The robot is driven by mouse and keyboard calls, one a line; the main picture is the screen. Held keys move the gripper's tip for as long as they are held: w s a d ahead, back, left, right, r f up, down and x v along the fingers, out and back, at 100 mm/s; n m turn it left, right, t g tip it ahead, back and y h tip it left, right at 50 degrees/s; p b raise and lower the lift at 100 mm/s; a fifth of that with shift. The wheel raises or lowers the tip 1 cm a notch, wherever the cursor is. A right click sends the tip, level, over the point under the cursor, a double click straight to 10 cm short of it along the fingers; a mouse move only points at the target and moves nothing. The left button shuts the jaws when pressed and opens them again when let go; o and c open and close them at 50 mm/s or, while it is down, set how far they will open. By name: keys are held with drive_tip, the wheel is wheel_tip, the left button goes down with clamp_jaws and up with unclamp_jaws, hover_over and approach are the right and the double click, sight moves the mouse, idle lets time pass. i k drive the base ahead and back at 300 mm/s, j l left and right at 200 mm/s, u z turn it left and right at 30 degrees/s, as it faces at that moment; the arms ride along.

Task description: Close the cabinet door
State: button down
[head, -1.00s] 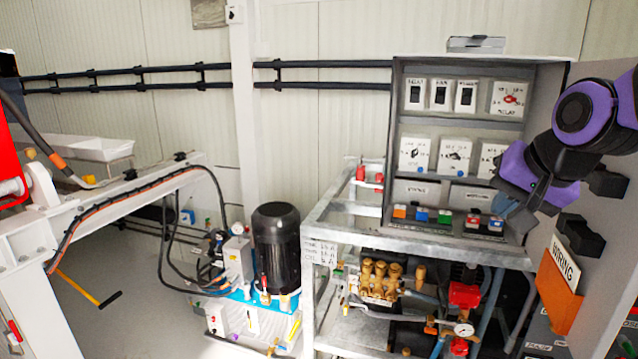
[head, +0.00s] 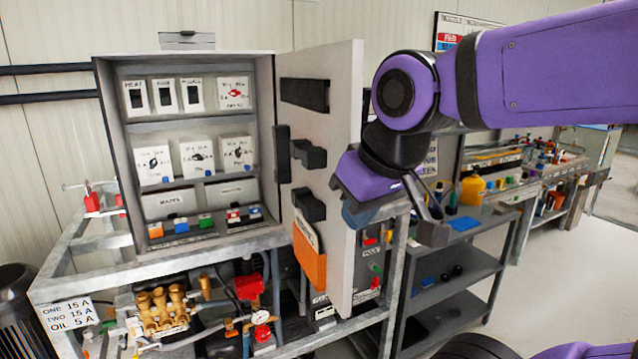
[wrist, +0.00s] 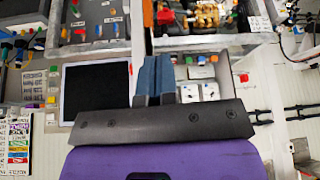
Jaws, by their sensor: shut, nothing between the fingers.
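The grey electrical cabinet (head: 186,50) stands on a metal frame at left in the head view. Its door (head: 338,130) is hinged on the cabinet's right side and stands wide open, with its inner face showing. That face carries black fittings and an orange wiring pocket (head: 310,262). My gripper (head: 368,212) is just right of the door's free edge and partly overlaps it in the picture; I cannot tell whether they touch. In the wrist view, the blue fingers of my gripper (wrist: 155,78) are together and empty.
White switches (head: 197,157) fill the cabinet's shelves. Brass pump parts and a red valve (head: 249,287) sit in the frame below. A shelf bench (head: 470,262) with bottles stands behind and right of the door. Open floor (head: 560,290) lies at right.

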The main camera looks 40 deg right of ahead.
sight(310, 137)
drive_tip(key=l+z, duration=0.1)
drive_tip(key=z, duration=0.3)
drive_tip(key=i+l+z, duration=0.1)
drive_tip(key=z, duration=0.25)
drive_tip(key=l+z, duration=0.1)
drive_tip(key=z, duration=0.3)
drive_tip(key=i+z, duration=0.15)
drive_tip(key=z, duration=0.25)
drive_tip(key=i+l+z, duration=0.3)
drive_tip(key=i, duration=0.2)
drive_tip(key=i+l+u, duration=0.15)
drive_tip(key=u, duration=0.8)
drive_tip(key=l+u, duration=0.1)
drive_tip(key=u, duration=0.3)
drive_tip(key=l+u, duration=0.1)
drive_tip(key=u, duration=0.7)
drive_tip(key=l+u, duration=0.15)
drive_tip(key=u, duration=0.25)
drive_tip(key=k+z, duration=0.15)
drive_tip(key=z, duration=0.3)
drive_tip(key=k+z, duration=0.2)
drive_tip(key=z, duration=0.2)
